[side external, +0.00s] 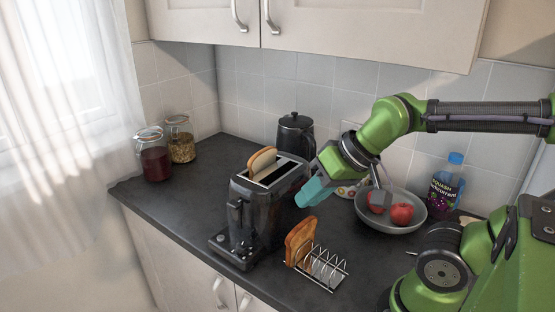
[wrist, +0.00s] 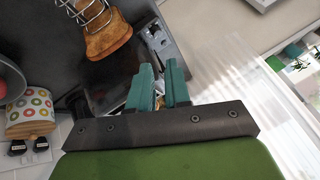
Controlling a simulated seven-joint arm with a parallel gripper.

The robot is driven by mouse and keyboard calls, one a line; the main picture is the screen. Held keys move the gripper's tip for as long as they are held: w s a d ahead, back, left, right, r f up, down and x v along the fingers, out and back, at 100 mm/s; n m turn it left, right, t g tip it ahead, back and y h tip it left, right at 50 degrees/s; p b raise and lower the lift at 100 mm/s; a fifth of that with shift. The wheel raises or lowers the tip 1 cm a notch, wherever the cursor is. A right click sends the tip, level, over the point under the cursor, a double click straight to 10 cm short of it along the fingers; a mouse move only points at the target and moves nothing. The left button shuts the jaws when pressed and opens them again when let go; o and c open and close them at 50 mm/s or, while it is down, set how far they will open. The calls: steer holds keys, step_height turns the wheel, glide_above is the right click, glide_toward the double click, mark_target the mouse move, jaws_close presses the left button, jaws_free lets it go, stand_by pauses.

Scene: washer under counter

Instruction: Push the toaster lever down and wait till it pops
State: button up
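The black toaster (side external: 270,215) stands on the counter in the side view, with pale bread slices (side external: 262,161) sticking up from its slot. Its lever (side external: 236,211) appears to be on the narrow front face, above the control knobs; it looks raised, but is too small to be sure. My gripper (side external: 309,194) is to the right of the toaster's upper body, tilted down toward it; I cannot tell if it touches. In the wrist view my teal fingers (wrist: 161,82) stand slightly apart, with nothing clearly held. The toaster's control base (wrist: 166,42) shows beyond them, its body partly hidden.
A wire rack (side external: 325,268) with toast (side external: 300,243) stands right of the toaster. A bowl (side external: 402,222) of red fruit, a squash bottle (side external: 446,185) and a black kettle (side external: 295,135) are behind. Jars (side external: 155,160) stand far left. The counter left of the toaster is clear.

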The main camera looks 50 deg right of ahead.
steer(key=shift+g, duration=0.9)
steer(key=w, duration=0.4)
steer(key=shift+w+a+f, duration=0.15)
steer(key=shift+w+a, duration=0.25)
jaws_close()
steer(key=m+g+h, duration=0.3)
steer(key=m+g, duration=0.2)
steer(key=m, duration=0.9)
glide_toward(233, 204)
steer(key=shift+a+r, duration=0.1)
steer(key=shift+r, duration=0.2)
steer(key=f, duration=0.6)
steer(key=shift+d+f, duration=0.3)
steer(key=shift+f, duration=0.25)
